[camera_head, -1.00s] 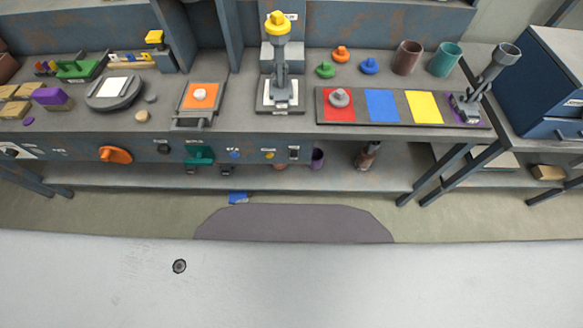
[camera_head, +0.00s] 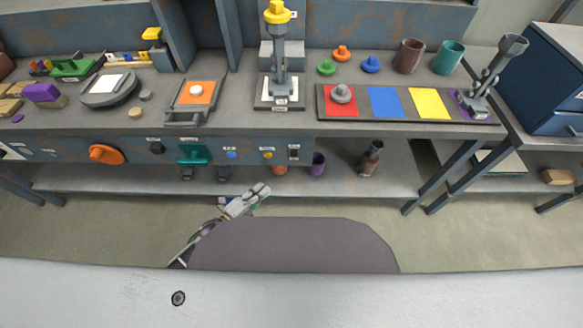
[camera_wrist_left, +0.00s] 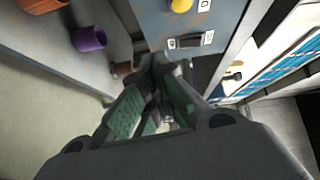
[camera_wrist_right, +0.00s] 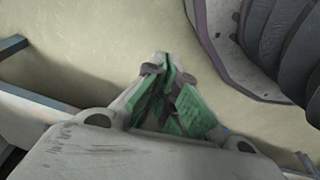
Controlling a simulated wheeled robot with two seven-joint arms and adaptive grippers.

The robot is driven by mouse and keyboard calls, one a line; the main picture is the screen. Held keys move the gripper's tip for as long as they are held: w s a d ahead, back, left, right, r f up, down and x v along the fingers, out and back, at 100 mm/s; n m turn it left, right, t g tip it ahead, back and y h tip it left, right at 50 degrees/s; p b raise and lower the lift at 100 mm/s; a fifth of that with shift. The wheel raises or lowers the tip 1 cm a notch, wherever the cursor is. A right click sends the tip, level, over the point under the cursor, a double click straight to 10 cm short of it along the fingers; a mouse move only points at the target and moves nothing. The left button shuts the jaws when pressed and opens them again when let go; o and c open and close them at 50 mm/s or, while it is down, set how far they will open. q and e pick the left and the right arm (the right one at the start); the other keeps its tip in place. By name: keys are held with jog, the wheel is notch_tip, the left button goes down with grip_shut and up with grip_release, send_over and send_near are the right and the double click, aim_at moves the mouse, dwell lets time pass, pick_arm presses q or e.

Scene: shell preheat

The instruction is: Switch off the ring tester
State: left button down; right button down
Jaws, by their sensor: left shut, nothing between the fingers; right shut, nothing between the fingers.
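A dark rocker switch (camera_head: 294,152) sits on the bench's front panel, right of a yellow button (camera_head: 267,155). In the left wrist view the rocker switch (camera_wrist_left: 190,41) lies just beyond my fingertips, apart from them, with small plates marked by symbols beside it. I cannot read which label names the ring tester. My left gripper (camera_head: 262,189) is shut and empty, in front of and below the panel; it also fills the left wrist view (camera_wrist_left: 165,62). My right gripper (camera_wrist_right: 163,62) is shut and empty over bare floor and shows only in its wrist view.
The panel also carries a blue button (camera_head: 231,155), a teal handle (camera_head: 194,154) and an orange knob (camera_head: 105,154). A lever press with a yellow top (camera_head: 277,14) stands on the bench above. A purple cup (camera_head: 317,164) stands on the lower shelf.

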aim_at(294, 153)
pick_arm(q)
jog(key=s+d+r+m+h+b, duration=0.2)
jog(key=d+r+m, duration=0.1)
jog(key=r, duration=0.1)
jog(key=shift+s+d+r+h, duration=0.25)
jog(key=shift+s+h, duration=0.05)
jog(key=shift+h, duration=0.1)
pick_arm(e)
jog(key=shift+w+a+r, duration=0.2)
jog(key=shift+w+r, duration=0.05)
jog(key=shift+r, duration=0.15)
pick_arm(q)
jog(key=shift+w+d, duration=0.15)
